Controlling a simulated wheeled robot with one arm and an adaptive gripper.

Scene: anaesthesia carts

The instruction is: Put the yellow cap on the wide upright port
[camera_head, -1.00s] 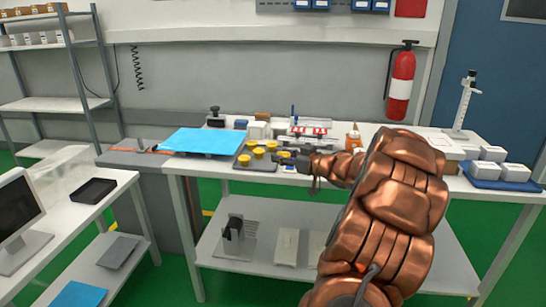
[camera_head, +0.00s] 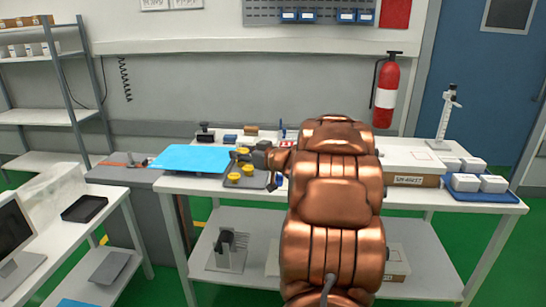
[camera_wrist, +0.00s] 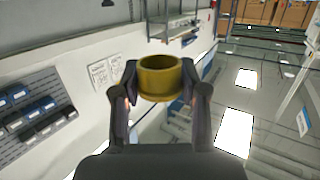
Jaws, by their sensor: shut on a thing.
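My gripper (camera_wrist: 160,84) is shut on a yellow cap (camera_wrist: 161,90), a short hollow ring seen between the two fingers in the wrist view. In the head view my gripper (camera_head: 243,156) is over the grey tray (camera_head: 258,182) at the left part of the bench. Other yellow caps (camera_head: 247,169) sit in that tray, one of them at its near left (camera_head: 233,177). The wide upright port cannot be made out; my arm covers the middle of the bench.
A blue mat (camera_head: 190,158) lies left of the tray. Small dark and brown blocks (camera_head: 206,136) stand behind. A carton (camera_head: 415,180) and a blue tray of white boxes (camera_head: 485,194) are at the right. A fire extinguisher (camera_head: 387,92) hangs on the wall.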

